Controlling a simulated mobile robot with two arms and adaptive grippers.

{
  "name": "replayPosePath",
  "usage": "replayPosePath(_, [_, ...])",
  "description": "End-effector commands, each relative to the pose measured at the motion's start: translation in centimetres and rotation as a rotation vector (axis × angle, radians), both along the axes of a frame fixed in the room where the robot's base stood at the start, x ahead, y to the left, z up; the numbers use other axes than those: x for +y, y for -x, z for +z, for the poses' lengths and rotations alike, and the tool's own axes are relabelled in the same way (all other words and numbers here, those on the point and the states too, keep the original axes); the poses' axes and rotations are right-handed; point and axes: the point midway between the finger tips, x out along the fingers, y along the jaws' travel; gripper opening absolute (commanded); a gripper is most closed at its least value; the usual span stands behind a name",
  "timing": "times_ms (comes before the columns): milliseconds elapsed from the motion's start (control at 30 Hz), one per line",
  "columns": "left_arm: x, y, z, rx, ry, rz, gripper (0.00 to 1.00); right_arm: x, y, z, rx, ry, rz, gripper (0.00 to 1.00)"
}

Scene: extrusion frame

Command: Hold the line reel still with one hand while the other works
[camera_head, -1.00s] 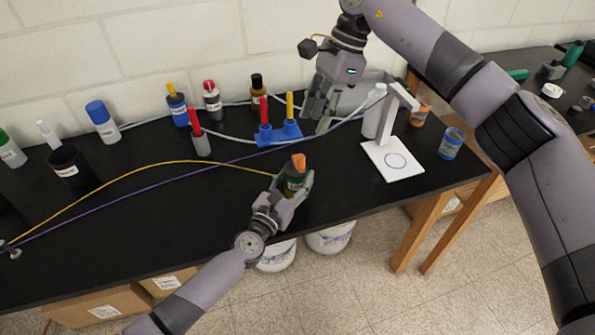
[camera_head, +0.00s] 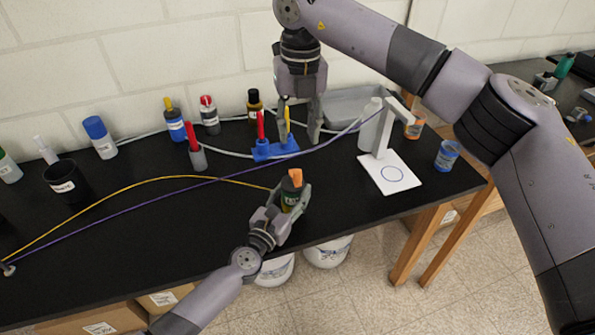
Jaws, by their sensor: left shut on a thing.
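The line reel (camera_head: 291,195), a dark green cylinder with an orange top, stands near the table's front edge. My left gripper (camera_head: 285,207) is shut around it, and a yellow line (camera_head: 180,178) runs from it to the far left. My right gripper (camera_head: 300,130) points down with its fingers apart, over the blue stand (camera_head: 274,150). The stand holds a red stick (camera_head: 260,126) and a yellow stick (camera_head: 288,118). The yellow stick shows between the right fingers in this view; I cannot tell whether they touch it.
A purple line (camera_head: 150,203) crosses the black table (camera_head: 130,250). A grey tray (camera_head: 345,103) is behind. Several bottles and a black cup (camera_head: 66,182) are at left.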

Motion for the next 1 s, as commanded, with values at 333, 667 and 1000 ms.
replayPosePath(333, [0.0,0.0,0.0,0.0,0.0,0.0,0.15,0.2,0.2,-1.3,-0.009,0.023,-0.145,0.37])
replayPosePath(667, [0.0,0.0,0.0,0.0,0.0,0.0,0.15,0.1,0.2,-7.7,-0.007,0.023,-0.145,0.37])
replayPosePath(1000, [0.0,0.0,0.0,0.0,0.0,0.0,0.15,0.2,0.1,-11.6,-0.011,0.023,-0.144,0.37])
